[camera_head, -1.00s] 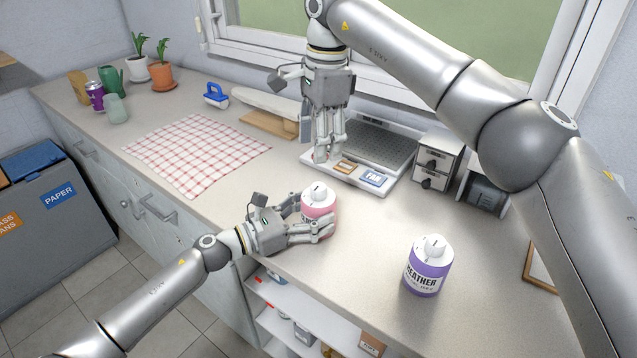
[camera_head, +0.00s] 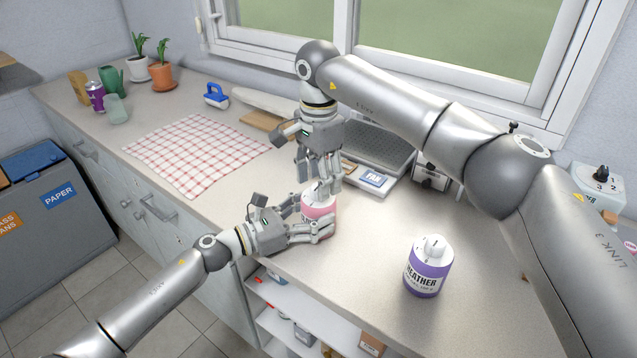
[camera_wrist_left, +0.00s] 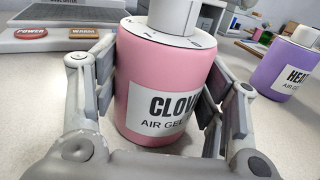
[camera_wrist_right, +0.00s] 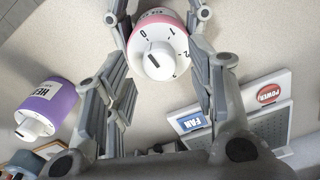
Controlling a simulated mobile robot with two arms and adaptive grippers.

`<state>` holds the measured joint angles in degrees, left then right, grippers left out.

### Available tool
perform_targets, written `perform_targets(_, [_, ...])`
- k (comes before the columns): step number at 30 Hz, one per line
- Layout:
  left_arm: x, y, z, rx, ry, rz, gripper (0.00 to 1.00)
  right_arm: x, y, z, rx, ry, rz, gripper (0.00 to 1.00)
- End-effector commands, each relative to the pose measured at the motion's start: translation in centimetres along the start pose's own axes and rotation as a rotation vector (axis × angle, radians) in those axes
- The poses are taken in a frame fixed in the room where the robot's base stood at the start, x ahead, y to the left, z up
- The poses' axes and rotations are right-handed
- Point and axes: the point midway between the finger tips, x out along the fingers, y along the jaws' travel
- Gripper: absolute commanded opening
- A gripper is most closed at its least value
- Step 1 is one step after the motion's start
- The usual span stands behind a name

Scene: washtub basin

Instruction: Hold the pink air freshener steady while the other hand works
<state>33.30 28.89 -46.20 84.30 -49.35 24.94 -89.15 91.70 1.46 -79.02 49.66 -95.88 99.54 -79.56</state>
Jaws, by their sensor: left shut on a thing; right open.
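The pink air freshener (camera_head: 319,216) stands upright on the counter, with a white numbered dial (camera_wrist_right: 158,52) on top. In the left wrist view its label reads "CLOV..." (camera_wrist_left: 165,90). My left gripper (camera_head: 318,230) is shut on its body from the left side, one finger on each side. My right gripper (camera_head: 326,190) points down from above, open, with its fingertips just over the dial. In the right wrist view the dial lies between the open fingers; I cannot tell whether they touch it.
A purple "HEATHER" air freshener (camera_head: 428,267) stands to the right on the counter. Behind is a device with a grey grille (camera_head: 378,145) and a FAN button (camera_head: 373,180). A checked cloth (camera_head: 195,152) lies at the left. The front counter between the fresheners is clear.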

Motion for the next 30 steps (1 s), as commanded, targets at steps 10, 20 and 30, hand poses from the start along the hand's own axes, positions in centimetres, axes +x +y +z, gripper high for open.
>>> perform_targets(10, [0.0, 0.0, -0.1, 0.001, 0.001, 0.001, 0.35, 1.8, 0.0, 0.0, 0.001, 0.000, -0.001, 0.51])
perform_targets(20, [0.0, 0.0, -0.1, 0.001, 0.001, 0.001, 0.35, 1.7, 0.0, 0.0, 0.001, 0.000, -0.001, 0.28])
perform_targets(30, [0.0, 0.0, -0.1, 0.001, 0.001, 0.000, 0.35, 1.7, 0.0, 0.0, 0.007, 0.000, -0.002, 0.04])
